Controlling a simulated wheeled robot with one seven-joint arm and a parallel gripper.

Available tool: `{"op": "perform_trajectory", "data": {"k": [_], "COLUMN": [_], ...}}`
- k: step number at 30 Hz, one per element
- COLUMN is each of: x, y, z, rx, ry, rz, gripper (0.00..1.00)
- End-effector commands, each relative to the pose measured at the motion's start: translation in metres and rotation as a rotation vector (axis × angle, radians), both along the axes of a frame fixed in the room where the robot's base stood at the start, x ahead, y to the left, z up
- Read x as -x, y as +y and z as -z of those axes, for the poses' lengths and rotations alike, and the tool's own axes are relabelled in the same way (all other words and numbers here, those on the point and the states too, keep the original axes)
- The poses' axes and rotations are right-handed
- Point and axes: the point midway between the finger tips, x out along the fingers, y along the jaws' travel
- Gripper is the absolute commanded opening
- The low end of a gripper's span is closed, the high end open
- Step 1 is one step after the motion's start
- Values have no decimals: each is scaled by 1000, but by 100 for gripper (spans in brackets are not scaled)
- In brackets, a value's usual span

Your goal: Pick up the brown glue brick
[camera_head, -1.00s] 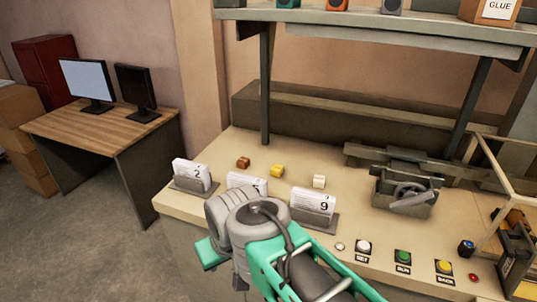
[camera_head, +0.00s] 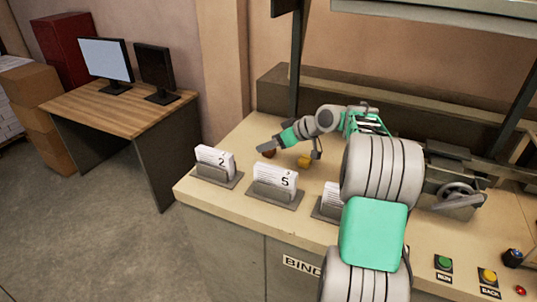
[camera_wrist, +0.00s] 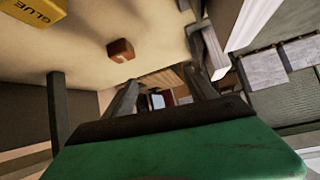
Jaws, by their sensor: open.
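The brown glue brick (camera_head: 270,154) lies on the workbench behind the card holders, partly hidden by my gripper (camera_head: 264,147). My gripper reaches leftward, low over the bench, close to the brick. In the wrist view the brown brick (camera_wrist: 121,50) lies on the bench surface, which fills the top of the picture. It sits outside the gap between the two spread fingers (camera_wrist: 160,80), above the tip of the left one. The fingers are open with nothing between them.
A yellow glue brick (camera_head: 304,161) lies right of the brown one, under my arm; it also shows in the wrist view (camera_wrist: 35,12). Card holders marked 2 (camera_head: 216,164) and 5 (camera_head: 275,186) stand along the front edge. A metal vise (camera_head: 455,190) is at right.

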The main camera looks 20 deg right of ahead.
Motion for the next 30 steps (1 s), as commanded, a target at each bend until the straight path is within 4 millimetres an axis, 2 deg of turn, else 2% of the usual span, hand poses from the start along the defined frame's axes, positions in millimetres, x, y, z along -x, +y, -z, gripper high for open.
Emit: {"op": "perform_trajectory", "data": {"k": [1, 3, 6, 9, 14, 24, 30], "x": [-7, -11, -9, -6, -16, -55, -60], "y": [-26, -51, -76, -88, -81, -46, -43], "z": [19, 33, 49, 56, 61, 80, 86], "rx": [-27, -56, -87, -103, -111, -110, -109], "ry": [-41, -110, -188, -235, -251, -247, -248], "rz": [-17, -49, -82, -102, -112, -110, -108], "gripper": [65, 65, 65, 65, 65, 65, 65]}}
